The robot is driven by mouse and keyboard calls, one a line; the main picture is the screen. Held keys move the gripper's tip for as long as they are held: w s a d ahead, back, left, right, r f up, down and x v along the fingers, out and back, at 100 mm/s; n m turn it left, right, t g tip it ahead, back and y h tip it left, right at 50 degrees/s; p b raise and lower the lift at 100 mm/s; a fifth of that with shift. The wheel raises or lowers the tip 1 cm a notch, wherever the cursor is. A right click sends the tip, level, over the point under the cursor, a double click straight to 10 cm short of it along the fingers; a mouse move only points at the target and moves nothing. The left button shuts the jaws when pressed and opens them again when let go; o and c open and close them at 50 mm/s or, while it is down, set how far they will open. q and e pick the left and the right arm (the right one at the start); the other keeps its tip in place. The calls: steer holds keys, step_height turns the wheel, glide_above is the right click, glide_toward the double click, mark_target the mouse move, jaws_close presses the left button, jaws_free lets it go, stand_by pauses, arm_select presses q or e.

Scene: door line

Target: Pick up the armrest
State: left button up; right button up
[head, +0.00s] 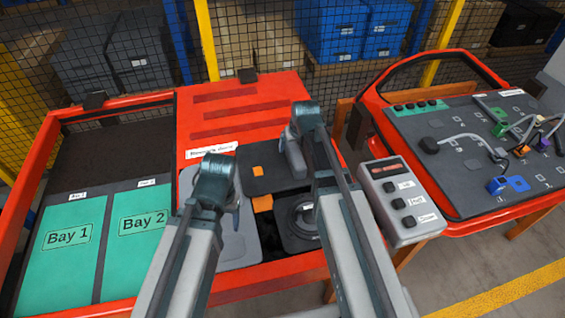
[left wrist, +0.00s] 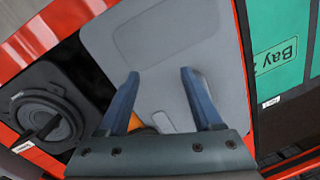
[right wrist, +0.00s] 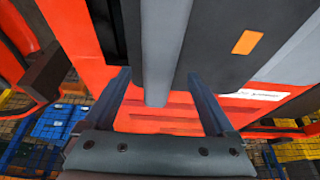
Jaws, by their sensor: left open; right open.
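A long grey bar, which looks like the armrest, lies on a dark panel in the red tray; it shows in the head view (head: 296,158) and in the right wrist view (right wrist: 163,45). My right gripper (head: 303,122) is above its far end. In the right wrist view the open fingers (right wrist: 158,76) stand on either side of the bar; I cannot tell whether they touch it. My left gripper (head: 214,182) is open and empty, over a light grey panel (head: 236,232). In the left wrist view its fingers (left wrist: 160,73) point at that panel (left wrist: 170,45).
The dark panel (head: 255,180) has an orange patch. A round black speaker (head: 298,228) lies nearer in the tray. Green Bay 1 (head: 62,262) and Bay 2 (head: 135,255) are empty at left. A button box (head: 398,200) and a dark wiring board (head: 470,160) stand at right.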

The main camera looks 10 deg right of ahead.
mark_target(294, 148)
arm_select(q)
step_height(294, 148, down, 4)
steer(key=b, duration=0.2)
steer(key=shift+r+b, duration=0.25)
steer(key=shift+b, duration=0.05)
arm_select(e)
steer(key=x, duration=0.3)
steer(key=shift+d+f, duration=0.1)
steer(key=shift+f, duration=0.3)
steer(key=shift+r, duration=0.1)
arm_select(q)
steer(key=shift+r, duration=0.1)
arm_select(e)
jaws_close()
